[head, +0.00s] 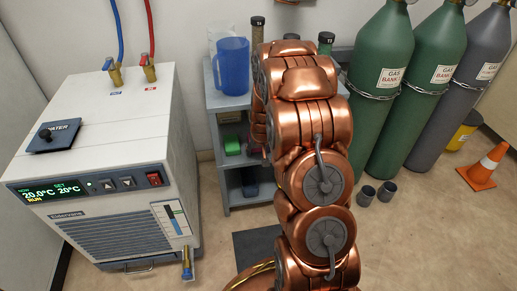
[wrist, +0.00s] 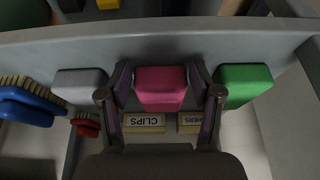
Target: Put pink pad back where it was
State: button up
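The pink pad (wrist: 160,86) is in the middle of the wrist view, between the two fingers of my gripper (wrist: 160,78). The fingers appear closed against its left and right sides. It is level with a grey pad (wrist: 81,84) on the left and a green pad (wrist: 243,86) on the right. I cannot tell whether the pink pad rests on the surface.
A blue brush (wrist: 28,105) and a red brush (wrist: 86,123) lie left. A blue jug (head: 232,66) tops the shelf. Gas cylinders (head: 383,85) stand right, the chiller (head: 110,165) left.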

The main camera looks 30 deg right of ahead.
jog(key=shift+o, duration=1.4)
jog(key=shift+r, duration=0.15)
jog(key=shift+r, duration=0.25)
jog(key=p+v, duration=0.3)
jog(key=v, duration=0.8)
jog(key=shift+s+r, duration=0.25)
jog(key=shift+r, duration=0.05)
